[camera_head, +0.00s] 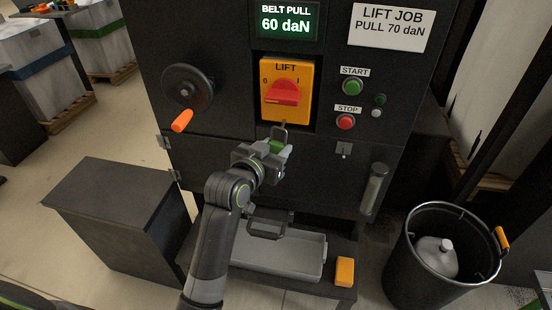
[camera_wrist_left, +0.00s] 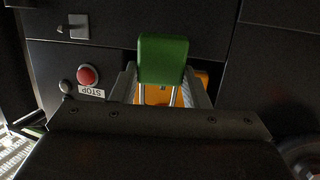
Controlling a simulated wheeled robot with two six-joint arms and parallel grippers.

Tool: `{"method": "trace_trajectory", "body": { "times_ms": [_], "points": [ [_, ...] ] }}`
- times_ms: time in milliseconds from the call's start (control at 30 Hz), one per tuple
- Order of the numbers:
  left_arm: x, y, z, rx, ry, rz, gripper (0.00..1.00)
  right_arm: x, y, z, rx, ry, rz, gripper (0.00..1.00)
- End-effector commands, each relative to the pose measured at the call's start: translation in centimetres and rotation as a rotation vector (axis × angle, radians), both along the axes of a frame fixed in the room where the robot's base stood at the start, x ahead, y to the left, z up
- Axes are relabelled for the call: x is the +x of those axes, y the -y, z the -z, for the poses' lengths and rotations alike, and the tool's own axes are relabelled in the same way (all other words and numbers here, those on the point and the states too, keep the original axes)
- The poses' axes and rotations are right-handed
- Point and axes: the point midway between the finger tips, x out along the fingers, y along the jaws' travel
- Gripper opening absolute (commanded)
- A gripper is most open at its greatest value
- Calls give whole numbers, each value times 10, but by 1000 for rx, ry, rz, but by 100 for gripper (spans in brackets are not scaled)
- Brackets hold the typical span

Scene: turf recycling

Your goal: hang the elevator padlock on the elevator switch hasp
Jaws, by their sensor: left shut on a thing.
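The green padlock (camera_head: 276,147) is in my left gripper (camera_head: 279,150), which is shut on its body just below the lift switch. Its metal shackle points up at the lower edge of the orange switch plate (camera_head: 304,98). The red switch handle (camera_head: 286,93) lies roughly level. The hasp at the plate's lower edge is small, and I cannot tell whether the shackle is through it or only close to it. In the left wrist view the green padlock (camera_wrist_left: 162,60) sits between the fingers, its shackle legs running toward the orange plate (camera_wrist_left: 153,95). My right gripper is out of view.
A handwheel (camera_head: 188,87) with an orange grip juts out left of the switch. The green start button (camera_head: 353,86) and red stop button (camera_head: 345,122) are to the right. Below are a grey tray (camera_head: 305,262), an orange block (camera_head: 345,271) and a black bin (camera_head: 405,262).

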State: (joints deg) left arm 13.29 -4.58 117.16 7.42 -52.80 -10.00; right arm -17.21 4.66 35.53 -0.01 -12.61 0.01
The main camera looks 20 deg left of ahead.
Motion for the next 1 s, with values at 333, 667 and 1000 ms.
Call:
{"method": "trace_trajectory", "body": {
  "times_ms": [333, 667, 1000],
  "points": [
    [0, 0, 0, 0, 1, 0, 16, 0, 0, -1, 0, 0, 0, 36],
    [3, 0, -1, 1, 0, 0, 16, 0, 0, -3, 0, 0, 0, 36],
    [12, -1, -1, 1, 1, 0, 16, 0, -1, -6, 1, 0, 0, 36]
  ]
}}
